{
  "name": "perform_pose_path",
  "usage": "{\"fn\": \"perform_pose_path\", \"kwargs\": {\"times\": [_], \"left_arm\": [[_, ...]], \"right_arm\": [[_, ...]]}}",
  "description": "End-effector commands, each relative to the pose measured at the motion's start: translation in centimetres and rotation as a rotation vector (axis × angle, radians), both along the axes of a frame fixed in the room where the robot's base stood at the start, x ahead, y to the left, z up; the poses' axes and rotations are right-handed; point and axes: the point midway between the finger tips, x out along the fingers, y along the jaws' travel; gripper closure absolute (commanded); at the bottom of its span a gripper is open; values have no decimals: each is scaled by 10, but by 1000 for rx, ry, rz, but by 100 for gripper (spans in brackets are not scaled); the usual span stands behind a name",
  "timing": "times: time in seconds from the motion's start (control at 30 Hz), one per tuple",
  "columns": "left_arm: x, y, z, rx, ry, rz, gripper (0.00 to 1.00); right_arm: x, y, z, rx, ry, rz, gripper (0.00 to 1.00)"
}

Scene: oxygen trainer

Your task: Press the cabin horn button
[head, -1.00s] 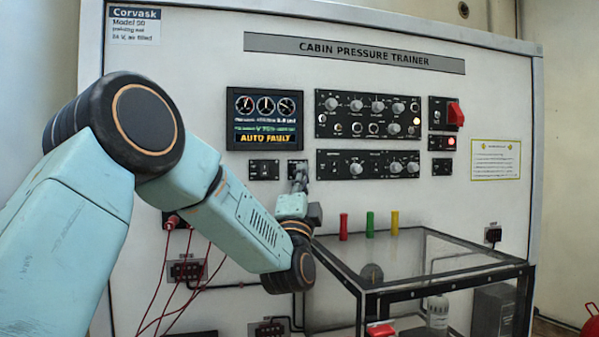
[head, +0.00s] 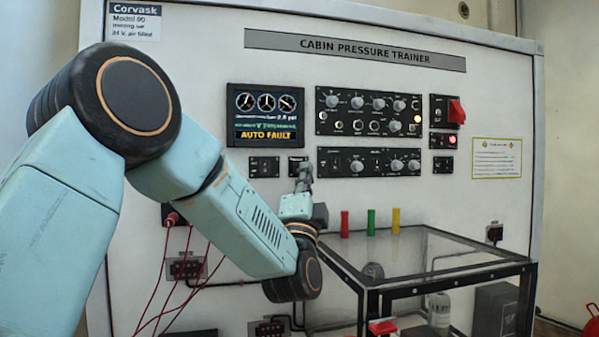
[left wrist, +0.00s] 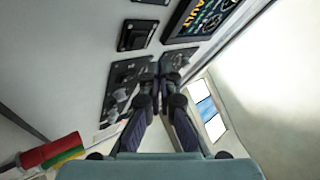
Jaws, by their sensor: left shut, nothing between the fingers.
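My left gripper (head: 304,168) is shut and empty. In the head view its tips are in front of the right one of two small black switch panels (head: 297,165) below the display, partly covering it. The left one of the pair (head: 264,167) is clear. Their labels are too small to read, so I cannot tell which control is the horn button. In the left wrist view the closed fingertips (left wrist: 159,74) overlap dark panels, and a small switch panel (left wrist: 137,35) lies above them. Contact cannot be told. My right gripper is not in view.
The display (head: 265,116) reads AUTO FAULT. Knob panels (head: 368,112) and (head: 369,162) lie to the right, with a red guarded switch (head: 456,111) beyond. Red, green and yellow sleeves (head: 370,222) stand near the glass-topped case (head: 450,262). Red cables (head: 165,270) hang at the lower left.

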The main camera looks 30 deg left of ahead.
Motion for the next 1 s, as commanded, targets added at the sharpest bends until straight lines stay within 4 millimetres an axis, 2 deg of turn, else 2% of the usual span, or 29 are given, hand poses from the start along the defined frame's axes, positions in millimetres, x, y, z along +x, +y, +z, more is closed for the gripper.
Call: {"fn": "perform_pose_path", "kwargs": {"times": [0.33, 1.0], "left_arm": [[-18, -21, 0, 2, -1, -1, 100], [-19, -22, 0, 0, 0, 0, 100]], "right_arm": [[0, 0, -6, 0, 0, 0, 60], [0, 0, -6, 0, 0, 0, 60]]}}
